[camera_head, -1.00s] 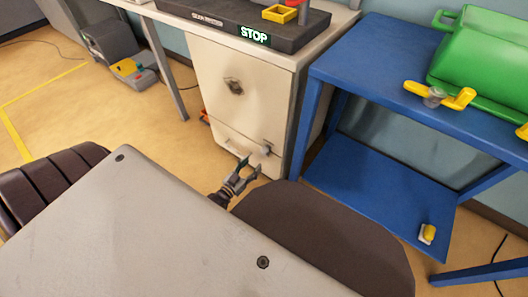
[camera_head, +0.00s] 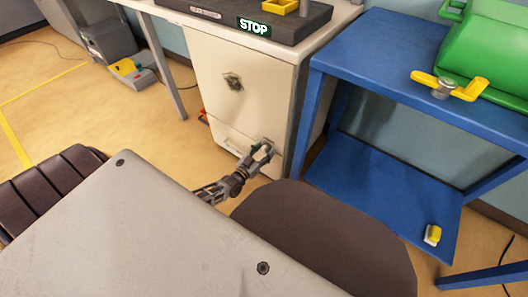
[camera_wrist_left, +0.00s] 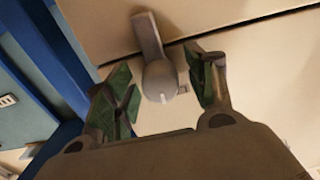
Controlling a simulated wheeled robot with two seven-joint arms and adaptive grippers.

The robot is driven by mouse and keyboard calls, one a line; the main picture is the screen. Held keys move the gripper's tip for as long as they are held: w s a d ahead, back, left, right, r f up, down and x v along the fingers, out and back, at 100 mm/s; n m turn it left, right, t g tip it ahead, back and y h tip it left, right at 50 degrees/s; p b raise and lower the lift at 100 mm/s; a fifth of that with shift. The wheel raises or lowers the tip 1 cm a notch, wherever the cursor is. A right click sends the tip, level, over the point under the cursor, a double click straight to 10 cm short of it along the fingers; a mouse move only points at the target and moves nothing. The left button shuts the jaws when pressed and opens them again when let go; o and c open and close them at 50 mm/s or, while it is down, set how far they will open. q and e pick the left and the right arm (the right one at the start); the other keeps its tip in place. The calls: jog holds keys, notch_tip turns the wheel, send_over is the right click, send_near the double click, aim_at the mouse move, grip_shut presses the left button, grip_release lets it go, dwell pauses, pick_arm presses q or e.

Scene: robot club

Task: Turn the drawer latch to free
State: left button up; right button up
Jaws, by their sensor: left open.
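The drawer latch (camera_wrist_left: 158,72) is a grey lever on a round hub, on the front of the cream cabinet (camera_head: 240,75). In the left wrist view the lever points up across the dark gap above the drawer front. My left gripper (camera_wrist_left: 165,90) is open, with one green-padded finger on each side of the latch hub; I cannot tell whether either finger touches it. In the head view my left gripper (camera_head: 259,155) is at the lower right of the cabinet front and largely covers the latch. My right gripper is not in view.
A blue shelf table (camera_head: 400,75) stands close to the right of the cabinet, bearing a green case (camera_head: 492,55) and a yellow-handled valve (camera_head: 446,86). A small yellow object (camera_head: 432,235) lies on its lower shelf. A dark rounded seat (camera_head: 320,240) is in front.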

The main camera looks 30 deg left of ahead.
pick_arm(q)
jog(key=shift+w, duration=0.1)
jog(key=c, duration=1.1)
jog(key=shift+o, duration=0.2)
